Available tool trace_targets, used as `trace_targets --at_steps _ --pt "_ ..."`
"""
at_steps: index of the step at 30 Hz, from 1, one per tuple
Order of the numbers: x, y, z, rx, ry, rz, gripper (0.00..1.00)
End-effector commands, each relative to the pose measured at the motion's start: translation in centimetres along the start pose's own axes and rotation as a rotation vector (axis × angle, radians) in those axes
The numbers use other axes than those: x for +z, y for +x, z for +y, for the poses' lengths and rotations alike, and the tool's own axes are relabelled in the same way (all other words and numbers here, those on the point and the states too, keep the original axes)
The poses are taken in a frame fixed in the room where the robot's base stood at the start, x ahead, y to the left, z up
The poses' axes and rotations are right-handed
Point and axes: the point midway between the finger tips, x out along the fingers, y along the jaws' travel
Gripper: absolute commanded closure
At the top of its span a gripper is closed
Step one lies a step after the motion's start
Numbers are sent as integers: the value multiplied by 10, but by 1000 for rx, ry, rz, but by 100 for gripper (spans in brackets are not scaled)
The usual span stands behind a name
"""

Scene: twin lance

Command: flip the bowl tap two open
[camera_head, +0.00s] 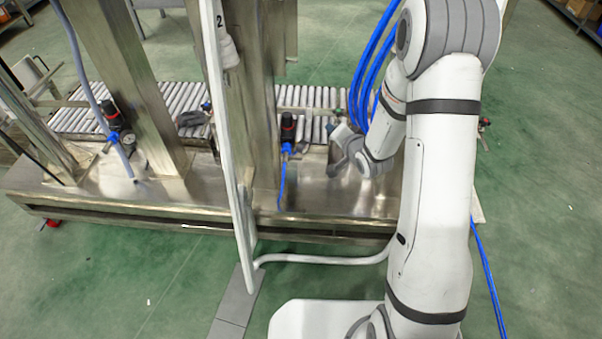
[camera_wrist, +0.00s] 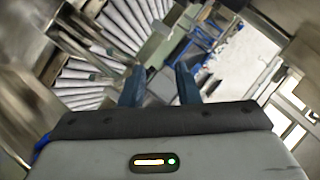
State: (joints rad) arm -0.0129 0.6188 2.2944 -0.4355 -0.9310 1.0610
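I cannot clearly make out bowl tap two in either view. A label "2" (camera_head: 219,20) shows high on the white upright, with a pale cylindrical fitting (camera_head: 229,52) just below it. My gripper (camera_head: 338,160) is low over the steel base, right of the middle post, partly hidden by my own wrist. In the wrist view my gripper (camera_wrist: 159,84) has its two dark fingers apart, with nothing seen between them. I see no contact with any tap.
A black regulator with a red mark (camera_head: 288,130) stands left of my gripper; another (camera_head: 113,120) is farther left. A roller conveyor (camera_head: 170,97) runs behind the steel posts. A white hose (camera_head: 320,259) crosses in front of the steel base (camera_head: 130,190).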

Motion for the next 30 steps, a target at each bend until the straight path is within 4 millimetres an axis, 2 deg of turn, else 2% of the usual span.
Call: trace_targets --at_steps 1,3,7,12,15,20,30 --pt "31 22 29 -53 60 -11 71" --pt "56 39 44 -142 151 -18 71" --pt "94 56 68 -280 304 -41 71" --pt "130 64 91 -409 463 -72 71" --pt "141 64 97 -457 521 -85 71" --pt "146 70 96 -488 553 -93 71" --pt "144 117 71 -488 551 -93 71"
